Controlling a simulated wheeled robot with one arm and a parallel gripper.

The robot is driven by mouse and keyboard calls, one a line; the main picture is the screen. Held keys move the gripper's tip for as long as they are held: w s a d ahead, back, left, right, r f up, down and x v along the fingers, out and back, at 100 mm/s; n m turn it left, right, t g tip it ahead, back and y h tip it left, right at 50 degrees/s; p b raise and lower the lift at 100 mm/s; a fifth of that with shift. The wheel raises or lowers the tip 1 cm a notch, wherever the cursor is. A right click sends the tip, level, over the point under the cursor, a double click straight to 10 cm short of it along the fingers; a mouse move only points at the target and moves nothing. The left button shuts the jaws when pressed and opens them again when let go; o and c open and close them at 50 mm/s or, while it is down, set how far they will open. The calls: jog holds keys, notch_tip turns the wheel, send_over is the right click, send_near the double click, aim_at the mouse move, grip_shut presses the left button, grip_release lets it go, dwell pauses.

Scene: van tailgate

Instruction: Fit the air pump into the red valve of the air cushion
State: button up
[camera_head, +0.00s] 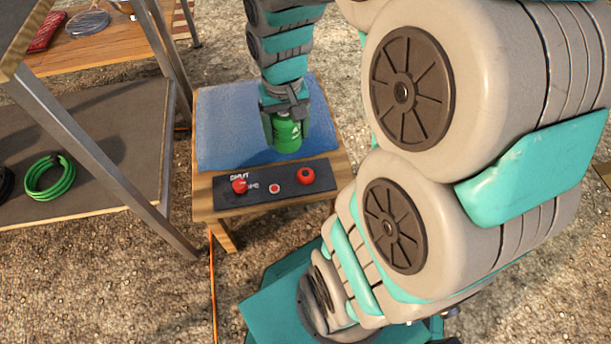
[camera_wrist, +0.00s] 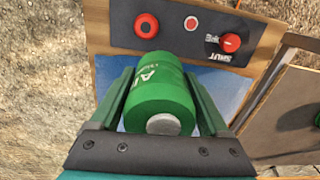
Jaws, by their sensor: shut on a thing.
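The air pump is a green cylinder (camera_head: 288,133) with white lettering. My gripper (camera_head: 287,138) is shut on it and holds it over the blue air cushion (camera_head: 225,115). In the wrist view the pump (camera_wrist: 160,90) sits between the two green fingers, its silver round end facing the camera. A red round fitting with a dark centre (camera_head: 305,176), which looks like the red valve, is at the right of a dark panel (camera_head: 225,198) along the table's front edge. It also shows in the wrist view (camera_wrist: 147,25). The pump is behind it and apart from it.
The panel also bears a red knob (camera_head: 239,186) beside the word SHUT and a small red button (camera_head: 274,188). The wooden table (camera_head: 203,205) is small. At left, a metal-legged shelf (camera_head: 130,185) holds a coiled green hose (camera_head: 66,166).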

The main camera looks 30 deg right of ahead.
jog(key=b, duration=0.2)
send_over(306, 174)
jog(key=shift+f, duration=2.2)
jog(key=shift+f, duration=1.3)
jog(key=shift+f, duration=0.3)
jog(key=o, duration=1.6)
